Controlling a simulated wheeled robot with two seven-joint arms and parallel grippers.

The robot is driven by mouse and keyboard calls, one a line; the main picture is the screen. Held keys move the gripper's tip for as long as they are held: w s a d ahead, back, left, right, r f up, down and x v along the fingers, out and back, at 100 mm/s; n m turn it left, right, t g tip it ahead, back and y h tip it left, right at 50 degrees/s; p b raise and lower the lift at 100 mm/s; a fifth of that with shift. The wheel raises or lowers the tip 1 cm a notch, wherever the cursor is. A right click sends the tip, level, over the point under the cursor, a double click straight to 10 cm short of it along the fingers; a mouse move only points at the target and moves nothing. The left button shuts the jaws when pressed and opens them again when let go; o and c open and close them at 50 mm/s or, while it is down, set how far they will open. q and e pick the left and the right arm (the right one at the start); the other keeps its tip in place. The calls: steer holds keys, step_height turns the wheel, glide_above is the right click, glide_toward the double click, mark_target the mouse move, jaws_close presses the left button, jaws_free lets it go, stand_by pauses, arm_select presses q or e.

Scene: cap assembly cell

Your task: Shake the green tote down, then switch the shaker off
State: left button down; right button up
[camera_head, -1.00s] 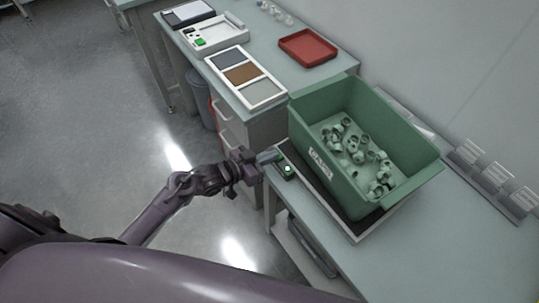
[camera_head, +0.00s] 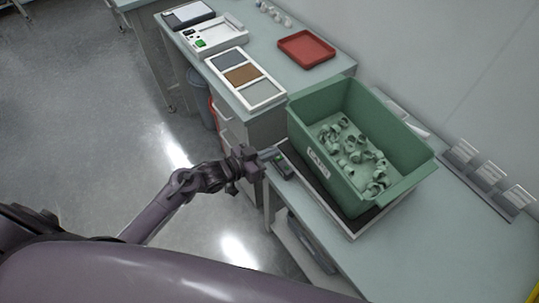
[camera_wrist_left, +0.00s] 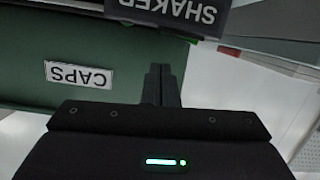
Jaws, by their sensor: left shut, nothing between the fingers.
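The green tote (camera_head: 332,184) stands upright on the shaker (camera_head: 352,234), with several pale caps (camera_head: 352,152) spread over its floor. Its CAPS label shows upside down in the left wrist view (camera_wrist_left: 80,75). A small dark control box (camera_head: 286,172) with a green patch sits at the shaker's near left edge. My left gripper (camera_head: 268,155) is shut and empty, its tips at or just above this box; I cannot tell whether they touch. Its closed fingers (camera_wrist_left: 161,86) show in the wrist view below the dark SHAKER lettering (camera_wrist_left: 165,12). My right gripper is not in view.
Several labelled holders (camera_head: 490,180) line the wall at right. The bench at the lower right is clear.

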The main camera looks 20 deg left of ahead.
arm_select(q)
steer(key=d+r+b+v, duration=0.1)
steer(key=v, duration=0.9)
steer(key=shift+s+a+r+b, duration=0.15)
steer(key=shift+s+r+b, duration=0.05)
steer(key=shift+s+b, duration=0.2)
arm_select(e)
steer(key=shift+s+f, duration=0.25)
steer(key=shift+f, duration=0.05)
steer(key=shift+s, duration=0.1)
arm_select(q)
steer(key=s+a+f+n+g+y, duration=0.1)
steer(key=s+a+f+n+y, duration=0.15)
steer(key=f, duration=0.95)
steer(key=s+a+f+n+g+y, duration=0.15)
steer(key=s+a+f+y, duration=0.25)
steer(key=f, duration=0.8)
steer(key=s+d+f+g+y, duration=0.1)
steer(key=s+f+g, duration=0.3)
steer(key=s+f, duration=0.5)
steer(key=s+d+f+g+y, duration=0.2)
steer(key=s+f+g, duration=0.2)
steer(key=s+f, duration=0.6)
steer(key=s, duration=0.8)
steer(key=shift+s, duration=0.2)
